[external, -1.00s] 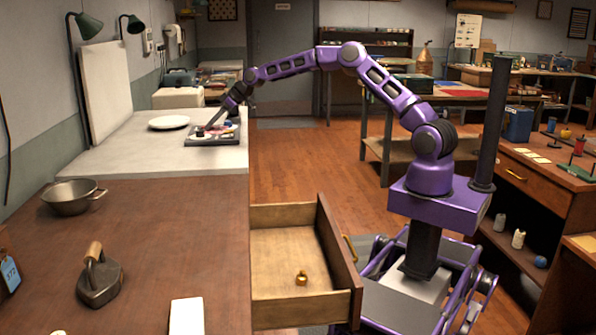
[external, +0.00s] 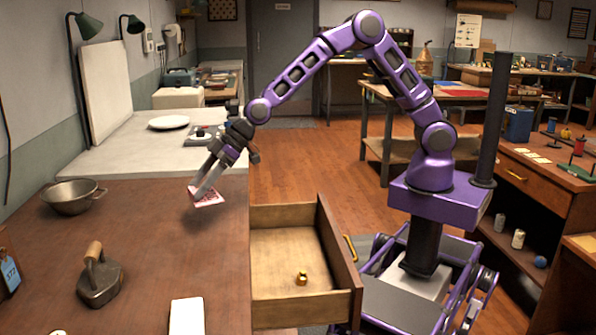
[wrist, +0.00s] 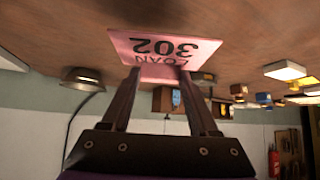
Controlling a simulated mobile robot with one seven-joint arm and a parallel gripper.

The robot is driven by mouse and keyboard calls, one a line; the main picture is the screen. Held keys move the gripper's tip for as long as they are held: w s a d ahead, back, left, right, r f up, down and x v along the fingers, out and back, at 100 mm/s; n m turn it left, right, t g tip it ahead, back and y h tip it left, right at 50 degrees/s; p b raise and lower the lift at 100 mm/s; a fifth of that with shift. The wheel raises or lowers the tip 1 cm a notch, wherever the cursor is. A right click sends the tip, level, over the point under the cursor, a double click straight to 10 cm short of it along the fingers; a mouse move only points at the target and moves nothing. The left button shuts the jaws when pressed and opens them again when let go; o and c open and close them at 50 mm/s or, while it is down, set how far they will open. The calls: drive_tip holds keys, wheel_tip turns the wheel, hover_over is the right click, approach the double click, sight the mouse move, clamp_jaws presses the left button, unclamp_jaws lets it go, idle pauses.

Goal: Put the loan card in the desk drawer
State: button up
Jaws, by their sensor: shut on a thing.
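The loan card (external: 207,196) is pink with dark print. In the wrist view the card (wrist: 165,48) reads "LOAN 302", upside down. My gripper (external: 200,188) is shut on the card's edge and holds it over the brown desk top, left of the drawer. The gripper fingers (wrist: 160,88) also show in the wrist view, with the card between their tips. The desk drawer (external: 285,257) is pulled open at the desk's right side. A small brass weight (external: 301,278) stands inside it, and the rest of its floor is bare.
A metal bowl (external: 68,198), an old flat iron (external: 99,279) and a white block (external: 187,315) stand on the desk. A dark tray (external: 203,137) and a white plate (external: 169,123) are on the pale counter behind. The desk's middle is clear.

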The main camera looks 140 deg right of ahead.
drive_tip(key=s+a+f+n+y+p, duration=0.1)
drive_tip(key=a+f+n, duration=0.1)
drive_tip(key=a, duration=1.3)
drive_tip(key=s+a+f+n+y, duration=0.1)
drive_tip(key=a+y, duration=0.1)
drive_tip(key=a, duration=1.3)
drive_tip(key=s+a+f+n, duration=0.1)
drive_tip(key=s+a, duration=0.4)
drive_tip(key=a, duration=0.3)
drive_tip(key=shift+s+f+n+t+y, duration=0.2)
drive_tip(key=shift+f+n+t+y, duration=0.1)
drive_tip(key=shift+f+t, duration=0.1)
drive_tip(key=s+d+f+m+g+h+p, duration=0.1)
drive_tip(key=s+d+f+m+g+h, duration=0.25)
drive_tip(key=d+m, duration=0.45)
drive_tip(key=s+d+f+m+g+h+p, duration=0.1)
drive_tip(key=s+d+f+m+g+h, duration=0.25)
drive_tip(key=d, duration=0.85)
drive_tip(key=s+d+f+m+g+h+p, duration=0.1)
drive_tip(key=s+d+f+m+g+h, duration=0.15)
drive_tip(key=s+d+m, duration=0.6)
drive_tip(key=w+f+b, duration=0.1)
drive_tip(key=f+b, duration=0.1)
drive_tip(key=w+d+f+n+b, duration=0.1)
drive_tip(key=f+b, duration=0.1)
drive_tip(key=b, duration=0.1)
drive_tip(key=w+d+f+n+b, duration=0.1)
drive_tip(key=f+b, duration=0.2)
drive_tip(key=shift+w+t+y, duration=0.25)
drive_tip(key=shift+w, duration=0.05)
